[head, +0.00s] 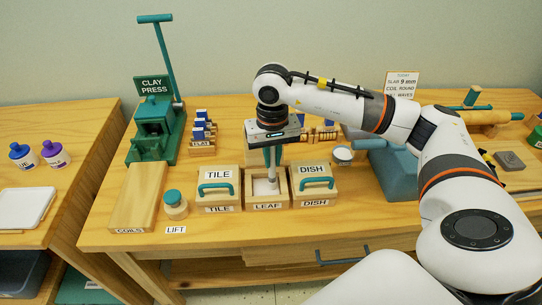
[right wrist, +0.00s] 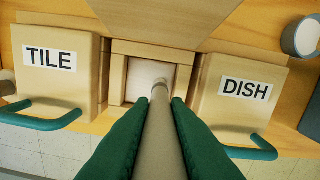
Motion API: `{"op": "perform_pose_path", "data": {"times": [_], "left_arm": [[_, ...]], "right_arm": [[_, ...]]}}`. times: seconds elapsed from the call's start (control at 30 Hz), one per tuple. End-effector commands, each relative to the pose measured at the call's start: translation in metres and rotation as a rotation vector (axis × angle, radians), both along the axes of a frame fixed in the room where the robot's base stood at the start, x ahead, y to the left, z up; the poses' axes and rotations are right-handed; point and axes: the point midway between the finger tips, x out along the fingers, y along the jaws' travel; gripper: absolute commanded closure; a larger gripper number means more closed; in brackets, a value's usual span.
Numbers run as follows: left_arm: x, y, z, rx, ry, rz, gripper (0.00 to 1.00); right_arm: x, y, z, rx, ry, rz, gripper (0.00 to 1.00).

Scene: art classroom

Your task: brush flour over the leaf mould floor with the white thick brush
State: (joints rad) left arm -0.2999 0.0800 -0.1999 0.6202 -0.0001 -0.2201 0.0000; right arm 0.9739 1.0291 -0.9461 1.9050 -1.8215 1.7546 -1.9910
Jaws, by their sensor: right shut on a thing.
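My right gripper (head: 272,162) points down over the leaf mould and is shut on the pale, thick-handled brush (head: 272,177). In the right wrist view the brush (right wrist: 158,130) runs between my green fingers (right wrist: 159,103), its far end inside the mould opening. The leaf mould (head: 288,192) is an open wooden box labelled LEAF, between the TILE and DISH boxes. Its floor (right wrist: 148,72) looks whitish. The brush's lower end is at or just above this floor; contact cannot be told. My left gripper is not in view.
The lidded TILE box (head: 217,178) and DISH box (head: 313,177) with teal handles flank the mould closely. A small round tub (head: 343,155) with pale contents stands behind right. A teal-lidded jar (head: 175,205), wooden board (head: 141,196) and green clay press (head: 154,135) are left.

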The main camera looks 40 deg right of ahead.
Motion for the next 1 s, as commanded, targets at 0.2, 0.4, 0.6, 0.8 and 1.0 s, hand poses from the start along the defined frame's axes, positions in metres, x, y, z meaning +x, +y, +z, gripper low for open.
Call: {"op": "perform_pose_path", "data": {"times": [0.2, 0.4, 0.6, 0.8, 1.0], "left_arm": [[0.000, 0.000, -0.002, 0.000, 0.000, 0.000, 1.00], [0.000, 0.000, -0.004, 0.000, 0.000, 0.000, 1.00], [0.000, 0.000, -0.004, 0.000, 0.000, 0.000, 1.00], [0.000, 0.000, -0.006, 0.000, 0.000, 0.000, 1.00], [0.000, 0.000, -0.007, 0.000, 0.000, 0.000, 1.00]], "right_arm": [[0.002, 0.003, -0.001, 0.000, 0.001, 0.001, 1.00], [0.005, 0.008, -0.001, 0.000, 0.001, -0.001, 1.00], [0.007, 0.012, -0.001, 0.001, 0.002, 0.000, 1.00], [0.010, 0.017, 0.000, 0.001, 0.000, 0.001, 1.00], [0.011, 0.019, 0.000, 0.000, 0.001, 0.001, 1.00]]}}
